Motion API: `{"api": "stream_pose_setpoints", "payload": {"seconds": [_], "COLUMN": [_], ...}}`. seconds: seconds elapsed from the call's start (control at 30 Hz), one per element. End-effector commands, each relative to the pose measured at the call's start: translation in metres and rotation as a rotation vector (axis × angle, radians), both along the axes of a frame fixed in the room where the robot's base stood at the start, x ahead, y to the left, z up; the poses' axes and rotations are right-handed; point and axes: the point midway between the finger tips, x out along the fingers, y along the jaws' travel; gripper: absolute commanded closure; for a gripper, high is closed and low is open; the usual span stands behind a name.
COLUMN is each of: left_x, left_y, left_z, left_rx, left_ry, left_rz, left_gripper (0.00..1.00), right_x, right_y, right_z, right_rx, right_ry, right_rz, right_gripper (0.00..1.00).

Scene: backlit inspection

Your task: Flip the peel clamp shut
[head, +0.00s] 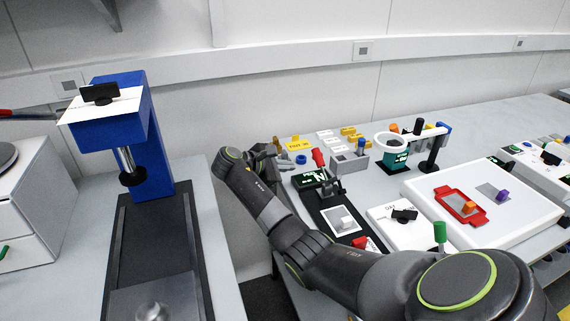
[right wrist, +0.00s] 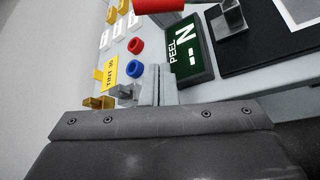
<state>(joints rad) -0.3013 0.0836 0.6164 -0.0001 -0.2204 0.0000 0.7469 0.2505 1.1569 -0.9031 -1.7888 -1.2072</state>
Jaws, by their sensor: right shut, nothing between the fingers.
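The peel clamp (head: 331,187) is a small metal clamp on a black base in the head view, beside a dark green display marked PEEL (right wrist: 178,48). Its red lever handle (head: 318,157) stands up, tilted a little left. In the right wrist view the red handle (right wrist: 158,5) is cut off by the top edge, and a metal part of the clamp (right wrist: 228,20) shows at upper right. My right gripper (head: 271,150) is shut and empty, left of the display and apart from the handle. Its fingers (right wrist: 153,88) point toward the display's side in the wrist view. My left gripper is out of view.
A yellow tag (head: 298,143), a blue ring (head: 301,159) and a red ring (right wrist: 136,46) lie near my right gripper. A grey holder (head: 349,165) stands behind the clamp. A white panel (head: 415,190) with a red frame lies to the right. A gap separates the two benches.

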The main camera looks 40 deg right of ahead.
Motion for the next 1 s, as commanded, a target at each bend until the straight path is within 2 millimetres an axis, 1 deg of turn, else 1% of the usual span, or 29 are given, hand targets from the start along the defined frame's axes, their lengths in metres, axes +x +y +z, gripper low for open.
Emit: {"api": "stream_pose_setpoints", "payload": {"seconds": [0.03,0.1,0.23,0.3,0.33,0.4,0.6,1.0], "left_x": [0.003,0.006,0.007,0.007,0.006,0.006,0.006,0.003], "left_y": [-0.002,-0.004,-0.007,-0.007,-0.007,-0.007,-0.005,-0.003], "left_z": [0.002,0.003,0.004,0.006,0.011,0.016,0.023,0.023], "left_rx": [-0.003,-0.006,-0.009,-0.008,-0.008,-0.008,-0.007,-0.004], "left_ry": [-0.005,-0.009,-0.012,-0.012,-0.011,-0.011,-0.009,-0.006], "left_rz": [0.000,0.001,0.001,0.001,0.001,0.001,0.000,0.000], "left_gripper": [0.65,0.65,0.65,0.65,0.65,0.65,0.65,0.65], "right_x": [-0.001,-0.001,-0.001,-0.002,-0.004,-0.009,-0.019,-0.023], "right_y": [-0.012,-0.026,-0.052,-0.063,-0.060,-0.060,-0.060,-0.060], "right_z": [-0.004,-0.011,-0.024,-0.027,-0.019,-0.011,0.002,0.005], "right_rx": [-0.002,-0.002,-0.002,0.000,0.000,0.000,0.001,0.001], "right_ry": [0.004,0.003,0.004,0.000,-0.003,-0.004,-0.003,0.000], "right_rz": [-0.003,-0.003,-0.003,-0.003,0.000,0.001,0.001,0.001], "right_gripper": [1.00,1.00,1.00,1.00,1.00,1.00,1.00,1.00]}}
